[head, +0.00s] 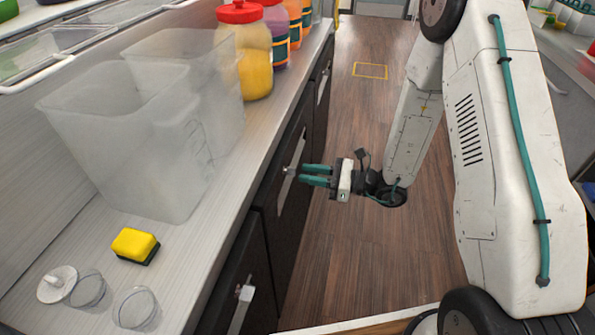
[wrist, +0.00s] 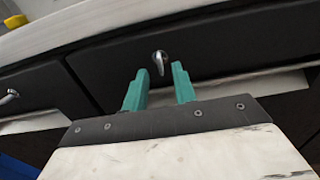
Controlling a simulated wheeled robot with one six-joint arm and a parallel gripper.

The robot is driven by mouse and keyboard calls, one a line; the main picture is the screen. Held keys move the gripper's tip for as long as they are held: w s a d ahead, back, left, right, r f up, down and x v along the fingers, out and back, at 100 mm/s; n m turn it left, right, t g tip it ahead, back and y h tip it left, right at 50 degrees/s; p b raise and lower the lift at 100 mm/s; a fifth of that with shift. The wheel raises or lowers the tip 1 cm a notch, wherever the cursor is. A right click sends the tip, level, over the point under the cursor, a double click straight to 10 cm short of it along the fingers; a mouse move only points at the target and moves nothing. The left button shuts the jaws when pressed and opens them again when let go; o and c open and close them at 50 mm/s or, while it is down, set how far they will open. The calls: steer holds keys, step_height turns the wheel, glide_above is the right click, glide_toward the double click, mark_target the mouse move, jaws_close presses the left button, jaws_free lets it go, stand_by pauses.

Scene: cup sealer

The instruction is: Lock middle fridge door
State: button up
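The middle fridge door is a dark panel under the counter, in the head view (head: 292,205) and filling the upper right of the wrist view (wrist: 240,45). A small silver lock (wrist: 160,62) sticks out near its upper edge and points roughly down in the wrist view. It shows small in the head view (head: 286,170). My gripper (head: 302,175) has teal fingers, reaching level toward this door. In the wrist view my gripper (wrist: 160,72) is open, with the lock in line with the gap, just beyond the fingertips. I cannot tell whether they touch.
A neighbouring dark door has its own silver lock (head: 245,292); another door (head: 324,78) lies farther off. The counter (head: 215,215) above holds clear bins (head: 130,150), jars (head: 243,55), a yellow sponge (head: 135,244) and small cups (head: 135,307). The wooden floor (head: 345,245) beside the doors is clear.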

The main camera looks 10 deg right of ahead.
mark_target(290, 171)
steer(key=x, duration=0.3)
steer(key=shift+w+a, duration=0.15)
steer(key=shift+a, duration=0.2)
jaws_close()
